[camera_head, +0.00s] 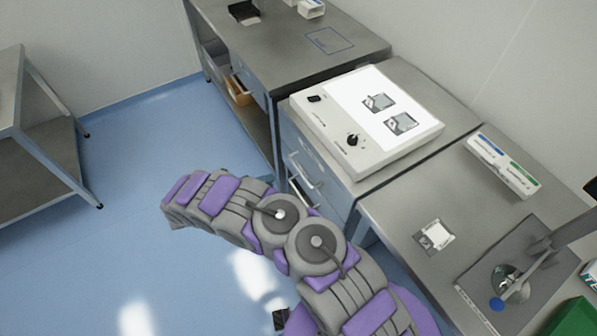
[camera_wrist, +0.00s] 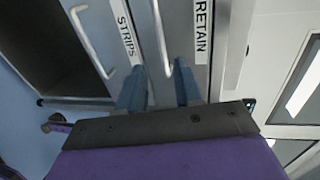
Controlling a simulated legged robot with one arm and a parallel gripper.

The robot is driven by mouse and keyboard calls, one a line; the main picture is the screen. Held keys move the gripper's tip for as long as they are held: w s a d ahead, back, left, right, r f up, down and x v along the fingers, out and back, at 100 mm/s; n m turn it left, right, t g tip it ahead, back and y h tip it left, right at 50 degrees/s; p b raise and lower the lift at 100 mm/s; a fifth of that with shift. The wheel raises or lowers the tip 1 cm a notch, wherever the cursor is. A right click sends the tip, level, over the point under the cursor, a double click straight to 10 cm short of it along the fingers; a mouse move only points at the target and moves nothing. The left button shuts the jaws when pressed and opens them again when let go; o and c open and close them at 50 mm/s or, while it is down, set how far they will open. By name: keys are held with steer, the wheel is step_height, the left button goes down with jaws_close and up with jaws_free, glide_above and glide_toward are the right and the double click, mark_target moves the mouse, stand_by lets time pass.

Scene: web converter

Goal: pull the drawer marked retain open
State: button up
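The drawer front marked RETAIN (camera_wrist: 203,60) is grey, with a white label, and fills the upper middle of the wrist view. Its pale bar handle (camera_wrist: 160,40) runs down to between the fingers of my gripper (camera_wrist: 160,85). The fingers are apart, one on each side of the handle's lower end; I cannot tell whether they touch it. The drawer marked STRIPS (camera_wrist: 122,65), with its own bar handle (camera_wrist: 88,40), is to the left. In the head view, drawer handles (camera_head: 305,172) show below the bench, and my arm hides the gripper.
A white device (camera_head: 355,165) stands on the bench above the drawers. A metal table (camera_head: 40,140) stands at left. Blue floor (camera_head: 140,190) is free between them.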

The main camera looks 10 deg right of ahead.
mark_target(299, 171)
steer(key=b+x, duration=0.2)
steer(key=x, duration=1.1)
steer(key=shift+d+b, duration=0.2)
steer(key=shift+b, duration=0.1)
steer(key=shift+c, duration=0.3)
jaws_close()
steer(key=shift+f, duration=0.1)
